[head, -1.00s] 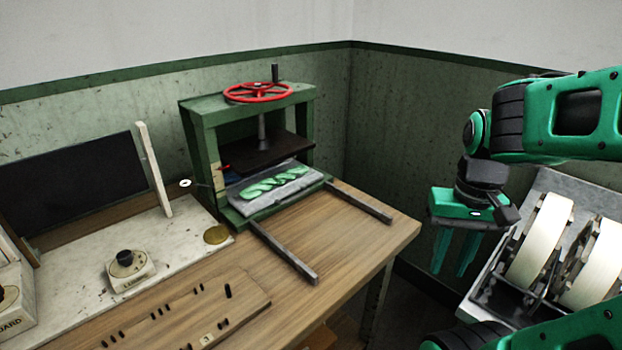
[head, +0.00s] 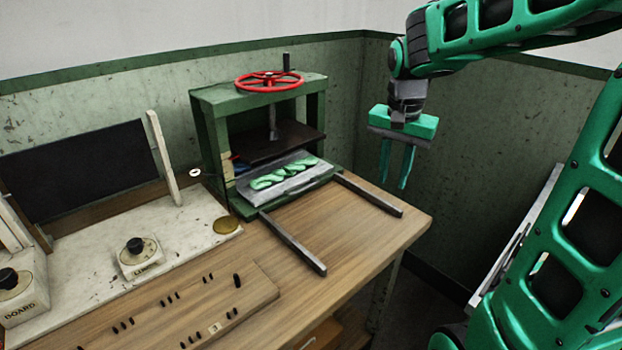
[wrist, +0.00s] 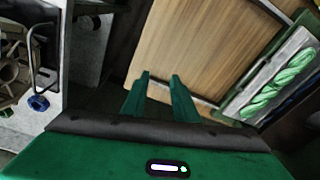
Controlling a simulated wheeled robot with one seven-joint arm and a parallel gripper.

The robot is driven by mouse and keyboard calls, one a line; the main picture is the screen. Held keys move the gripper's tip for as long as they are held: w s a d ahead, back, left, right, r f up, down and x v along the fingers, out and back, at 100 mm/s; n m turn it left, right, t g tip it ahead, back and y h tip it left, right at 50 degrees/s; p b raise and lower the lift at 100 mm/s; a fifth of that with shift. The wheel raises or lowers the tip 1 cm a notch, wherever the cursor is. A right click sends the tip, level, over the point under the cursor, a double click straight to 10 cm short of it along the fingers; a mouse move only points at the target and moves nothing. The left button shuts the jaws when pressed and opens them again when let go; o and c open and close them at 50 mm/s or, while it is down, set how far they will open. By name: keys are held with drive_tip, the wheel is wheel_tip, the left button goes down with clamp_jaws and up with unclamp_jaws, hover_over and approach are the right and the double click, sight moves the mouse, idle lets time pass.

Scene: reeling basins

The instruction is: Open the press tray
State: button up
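The press (head: 204,125) is a green frame with a red handwheel (head: 270,80) on top and a dark plate (head: 270,145) under its screw. The press tray (head: 258,193) is a grey slab at the foot of the press, with green twisted skeins (head: 285,174) on it. Two grey rails (head: 295,245) reach from the press over the table. The tray also shows at the right of the wrist view (wrist: 240,101). My gripper (head: 395,186) hangs fingers down in the air, right of the press and beyond the rail ends. Its fingers are apart, with nothing between them.
The wooden table (head: 350,235) is clear between and around the rails. At the left are a pale slab with a knob box marked with letters (head: 138,257), a peg board (head: 185,310) and a dark panel (head: 80,180). Walls close off the back and right.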

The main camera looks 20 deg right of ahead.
sight(312, 184)
drive_tip(key=w+a+m+t+y, duration=0.1)
drive_tip(key=w+a+m, duration=0.1)
drive_tip(key=w+a, duration=0.55)
drive_tip(key=w+a+m+y, duration=0.1)
drive_tip(key=w+a, duration=0.3)
drive_tip(key=w, duration=0.6)
drive_tip(key=f, duration=0.3)
drive_tip(key=w+f, duration=0.1)
drive_tip(key=f, duration=0.3)
drive_tip(key=a+f, duration=0.1)
drive_tip(key=f, duration=0.3)
drive_tip(key=shift+w, duration=0.4)
drive_tip(key=shift+r, duration=0.1)
clamp_jaws()
